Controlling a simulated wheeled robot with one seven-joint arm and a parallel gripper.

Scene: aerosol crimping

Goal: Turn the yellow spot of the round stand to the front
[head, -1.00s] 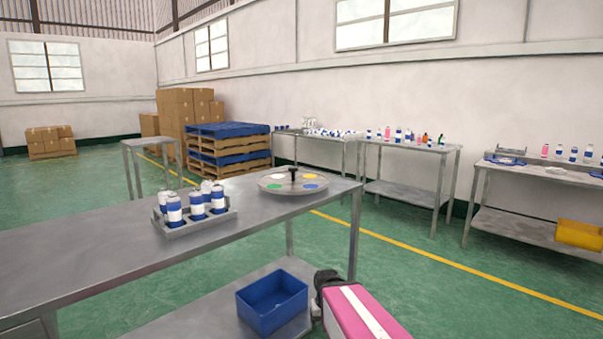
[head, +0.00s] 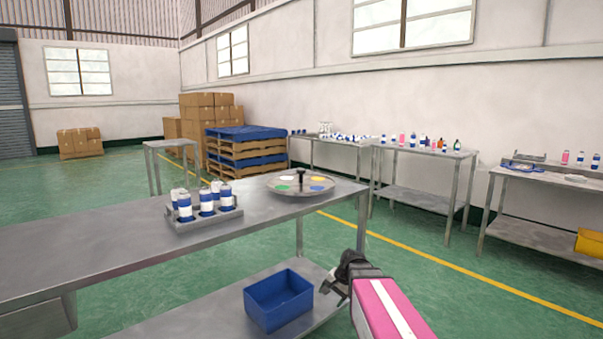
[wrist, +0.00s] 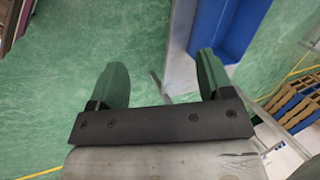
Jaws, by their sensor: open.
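The round stand (head: 302,192) is a flat grey disc with a dark knob (head: 300,174) at its middle. It sits near the far right end of the long metal table. Its yellow spot (head: 315,178) is at the far right of the disc. A blue spot (head: 317,188) is at the near right, a green spot (head: 281,187) at the near left and a whitish spot at the far left. My gripper (head: 337,284) is below and right of the stand in the head view, apart from it. The wrist view shows its fingers (wrist: 163,72) open with nothing between them; the stand is not visible there.
A grey rack (head: 205,220) of blue-and-white cans stands left of the stand. A blue bin (head: 279,300) sits on the table's lower shelf, close to my gripper. The tabletop (head: 110,238) left of the rack is bare. Other tables with bottles line the wall.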

